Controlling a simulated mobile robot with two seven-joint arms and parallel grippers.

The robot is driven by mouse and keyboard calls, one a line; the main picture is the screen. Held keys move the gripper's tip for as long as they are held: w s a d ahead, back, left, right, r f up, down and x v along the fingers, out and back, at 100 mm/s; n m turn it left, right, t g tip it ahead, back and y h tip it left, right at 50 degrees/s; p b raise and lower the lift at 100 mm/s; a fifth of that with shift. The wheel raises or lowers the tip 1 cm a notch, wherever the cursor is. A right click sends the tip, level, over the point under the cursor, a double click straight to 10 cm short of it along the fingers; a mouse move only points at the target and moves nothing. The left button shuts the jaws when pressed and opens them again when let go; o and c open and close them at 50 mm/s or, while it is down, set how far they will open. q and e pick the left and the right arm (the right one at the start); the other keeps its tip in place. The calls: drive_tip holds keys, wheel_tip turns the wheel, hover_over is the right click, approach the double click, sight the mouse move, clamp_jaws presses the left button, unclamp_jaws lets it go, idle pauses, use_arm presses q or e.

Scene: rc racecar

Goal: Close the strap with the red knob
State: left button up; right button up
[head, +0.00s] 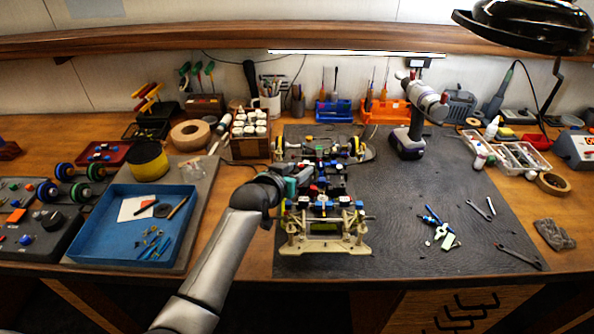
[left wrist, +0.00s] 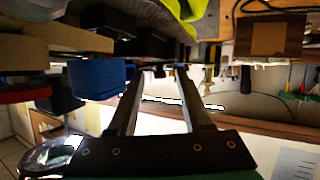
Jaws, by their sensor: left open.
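The racecar chassis (head: 325,228) stands on the dark mat, with blue, red and black parts along its middle. A small red piece (head: 313,189) shows near the middle of the chassis, beside my left gripper; it is too small to tell surely as the red knob. My left gripper (head: 302,178) is at the left side of the chassis, over its middle part. In the left wrist view its two fingers (left wrist: 158,78) are apart with nothing clearly between them. A blue round part (left wrist: 97,77) is beside the fingers, and a red part shows at the left edge. The strap cannot be made out.
A blue tray (head: 95,238) with small parts lies left of my arm. A cordless drill (head: 408,140) stands behind right of the chassis.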

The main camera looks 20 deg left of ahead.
use_arm(q)
clamp_jaws()
idle(0.3)
idle(0.3)
